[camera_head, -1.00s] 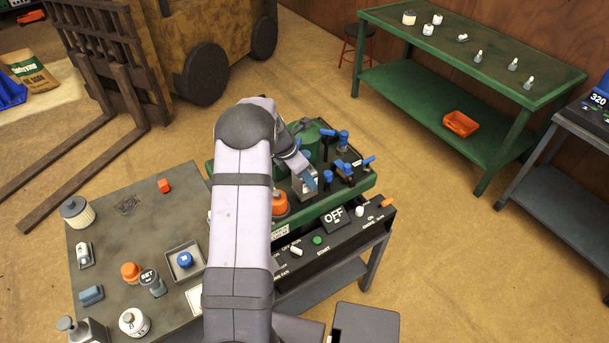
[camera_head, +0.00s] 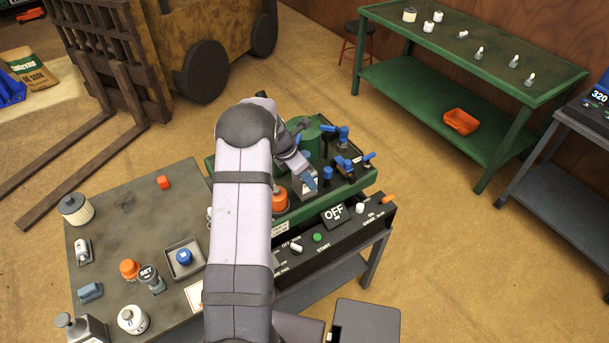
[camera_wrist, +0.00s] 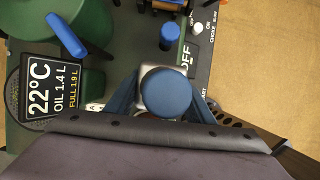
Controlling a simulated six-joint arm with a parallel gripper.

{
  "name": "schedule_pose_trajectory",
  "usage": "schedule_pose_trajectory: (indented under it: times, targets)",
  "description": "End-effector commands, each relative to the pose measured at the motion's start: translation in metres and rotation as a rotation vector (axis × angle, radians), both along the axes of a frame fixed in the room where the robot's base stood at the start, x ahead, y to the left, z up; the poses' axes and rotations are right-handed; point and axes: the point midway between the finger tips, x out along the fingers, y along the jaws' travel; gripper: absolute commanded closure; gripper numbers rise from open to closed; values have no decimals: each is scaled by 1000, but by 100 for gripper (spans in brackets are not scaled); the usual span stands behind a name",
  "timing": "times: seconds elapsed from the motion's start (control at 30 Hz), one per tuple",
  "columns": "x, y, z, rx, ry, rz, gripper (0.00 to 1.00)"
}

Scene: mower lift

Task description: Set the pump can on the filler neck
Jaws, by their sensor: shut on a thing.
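My gripper (camera_wrist: 165,108) is shut on a metal can with a round blue top, which I take to be the pump can (camera_wrist: 160,71). In the wrist view its blue fingers lie on either side of the can. In the head view the gripper (camera_head: 311,183) and the silver can body (camera_head: 302,193) are over the green engine deck, just right of an orange cap (camera_head: 279,202). The filler neck cannot be made out; the can and arm hide what lies below. Whether the can touches the deck cannot be told.
Blue levers and knobs (camera_head: 345,165) stand close right of the can. A black panel with an OFF sign (camera_head: 334,214) lines the deck's front. A grey table (camera_head: 125,220) with jars, caps and a tray is at left. A green bench (camera_head: 540,85) stands at back right.

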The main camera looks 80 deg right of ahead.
Motion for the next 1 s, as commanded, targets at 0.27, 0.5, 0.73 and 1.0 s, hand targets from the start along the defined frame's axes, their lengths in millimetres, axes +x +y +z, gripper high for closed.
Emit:
schedule_pose_trajectory:
  times: [0.27,0.5,0.73,1.0]
  targets:
    - [0,-1,1,-3,-1,1,100]
    - [0,-1,0,-1,0,0,30]
    - [0,1,0,4,1,0,30]
    - [0,1,21,2,0,1,30]
